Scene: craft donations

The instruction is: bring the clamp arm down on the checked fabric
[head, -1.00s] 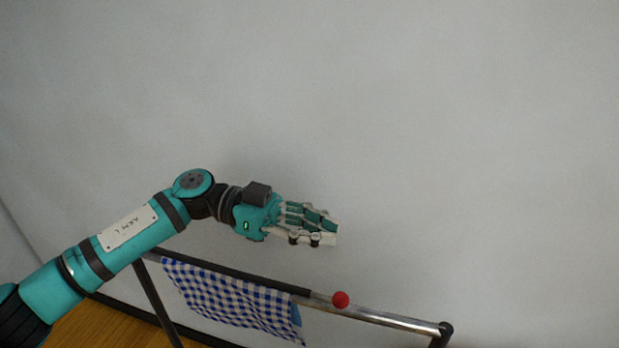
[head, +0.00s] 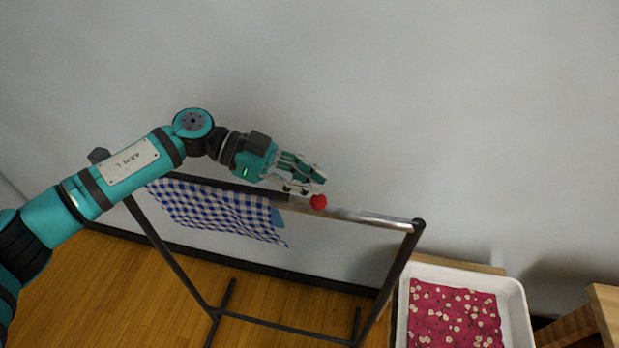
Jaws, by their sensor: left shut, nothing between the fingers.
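The blue-and-white checked fabric (head: 215,212) hangs over the top rail (head: 370,217) of a dark metal rack, with a plain blue piece (head: 277,216) at its right edge. A dark bar (head: 240,187), seemingly the clamp arm, runs along the fabric's top edge, with a red ball knob (head: 318,202) at its right end. I cannot tell whether the bar presses on the fabric. My left gripper (head: 318,179) is shut and empty, its fingertips just above the knob in the picture; contact is unclear. My right gripper is out of view.
A white tray (head: 518,310) holding a red floral cloth (head: 455,315) stands right of the rack. A wooden piece of furniture (head: 603,310) is at the right edge. A plain wall (head: 450,110) is behind; wooden floor (head: 110,290) shows below the rack.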

